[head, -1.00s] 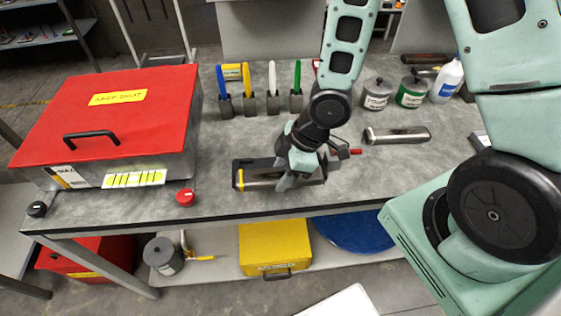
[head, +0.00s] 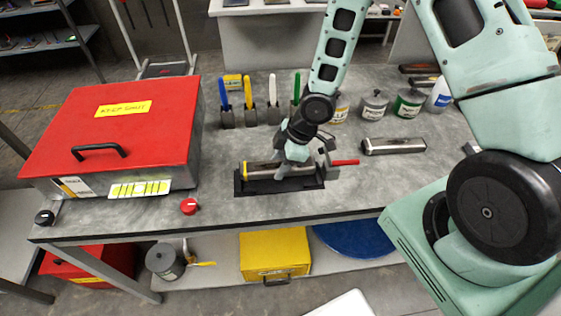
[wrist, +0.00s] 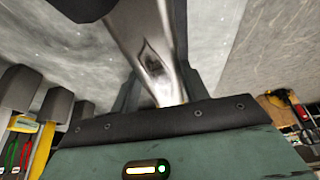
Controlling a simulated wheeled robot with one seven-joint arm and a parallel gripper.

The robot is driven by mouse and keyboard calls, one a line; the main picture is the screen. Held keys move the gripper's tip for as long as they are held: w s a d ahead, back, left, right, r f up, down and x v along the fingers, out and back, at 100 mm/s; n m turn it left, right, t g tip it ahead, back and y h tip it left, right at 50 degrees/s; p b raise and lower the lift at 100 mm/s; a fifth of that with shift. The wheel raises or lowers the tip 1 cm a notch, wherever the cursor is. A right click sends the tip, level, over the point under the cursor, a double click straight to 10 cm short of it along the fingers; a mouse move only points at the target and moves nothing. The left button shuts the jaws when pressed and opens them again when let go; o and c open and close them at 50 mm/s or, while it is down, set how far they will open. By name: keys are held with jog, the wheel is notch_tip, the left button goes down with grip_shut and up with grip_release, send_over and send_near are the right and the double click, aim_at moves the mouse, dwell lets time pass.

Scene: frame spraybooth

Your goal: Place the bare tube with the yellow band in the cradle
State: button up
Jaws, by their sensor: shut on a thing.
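The bare metal tube with the yellow band (head: 262,171) lies level over the black cradle (head: 280,187) on the grey bench, its yellow band at the left end. My gripper (head: 294,158) is shut on the tube right of its middle, from above. I cannot tell whether the tube rests in the cradle or is held just above it. In the wrist view the shiny tube (wrist: 143,40) runs up from the gripper's dark edge, with a dark diamond-shaped patch on it. The fingertips are largely hidden.
A second metal tube (head: 394,146) lies to the right. A red-tipped tool (head: 345,162) is close right of my gripper. Upright coloured-handled tools (head: 250,95) and labelled cans (head: 374,105) stand behind. A red-lidded box (head: 115,125) fills the left; a red knob (head: 189,206) sits near the front edge.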

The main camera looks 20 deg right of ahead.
jog(key=shift+f, duration=0.35)
jog(key=shift+f, duration=0.15)
jog(key=shift+f+b, duration=0.5)
jog(key=shift+b, duration=0.05)
jog(key=o, duration=1.2)
jog(key=shift+r, duration=0.1)
